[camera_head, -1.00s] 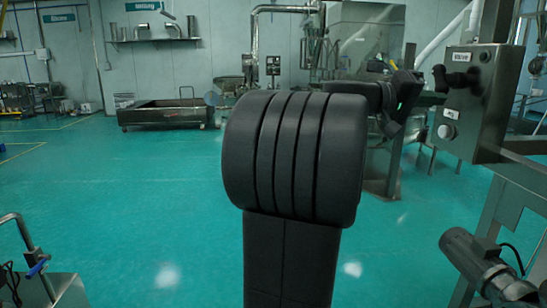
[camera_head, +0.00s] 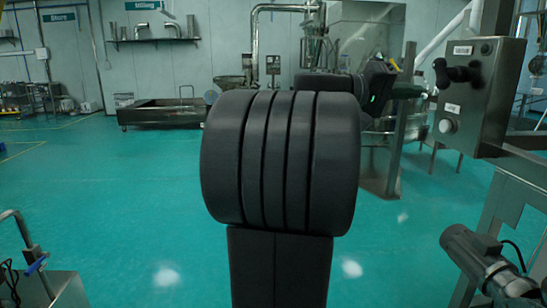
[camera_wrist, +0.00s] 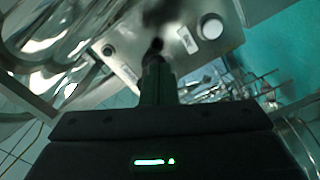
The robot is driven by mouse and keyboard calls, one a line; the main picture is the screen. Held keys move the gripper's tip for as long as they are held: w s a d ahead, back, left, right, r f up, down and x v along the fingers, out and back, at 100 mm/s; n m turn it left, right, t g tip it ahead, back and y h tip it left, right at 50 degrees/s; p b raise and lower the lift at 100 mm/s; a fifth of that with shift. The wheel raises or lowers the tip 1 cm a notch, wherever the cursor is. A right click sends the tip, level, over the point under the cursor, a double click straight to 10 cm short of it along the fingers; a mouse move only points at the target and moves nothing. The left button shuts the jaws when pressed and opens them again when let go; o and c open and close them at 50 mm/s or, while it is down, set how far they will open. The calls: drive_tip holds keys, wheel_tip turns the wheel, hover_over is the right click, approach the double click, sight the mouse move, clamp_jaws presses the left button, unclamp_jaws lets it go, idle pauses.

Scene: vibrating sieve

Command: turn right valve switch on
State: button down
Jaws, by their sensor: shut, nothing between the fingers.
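A grey metal control box (camera_head: 487,105) stands at the right in the head view, with black valve switches (camera_head: 459,73) on its face. In the head view my arm partly hides the gripper, left of the box.
A motor (camera_head: 475,255) and metal frame stand below the box at the right. A metal cart (camera_head: 50,290) is at the lower left. A low steel trough (camera_head: 160,114) stands at the back. The green floor between is clear.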

sight(439, 84)
wheel_tip(439, 84, up, 6)
drive_tip(key=s+n+p, duration=0.2)
drive_tip(key=n+p, duration=0.4)
drive_tip(key=p, duration=0.2)
drive_tip(key=d, duration=0.6)
drive_tip(key=shift+w, duration=0.3)
drive_tip(key=shift+w+f, duration=0.35)
drive_tip(key=shift+w, duration=0.25)
idle(0.4)
drive_tip(key=shift+s+f+b, duration=0.2)
drive_tip(key=shift+f+b, duration=0.65)
drive_tip(key=shift+b, duration=0.8)
drive_tip(key=shift+w+f+b, duration=0.15)
drive_tip(key=shift+f+b, duration=0.6)
drive_tip(key=shift+b, duration=0.45)
drive_tip(key=shift+f, duration=0.1)
drive_tip(key=shift+s+f+b, duration=0.1)
drive_tip(key=shift+s+b, duration=0.2)
drive_tip(key=shift+b, duration=0.15)
drive_tip(key=shift+s+a+b, duration=0.15)
drive_tip(key=shift+a+b, duration=0.1)
drive_tip(key=shift+a, duration=1.25)
drive_tip(key=shift+s+a+b, duration=0.15)
drive_tip(key=shift+a+b, duration=0.1)
drive_tip(key=shift+a, duration=1.2)
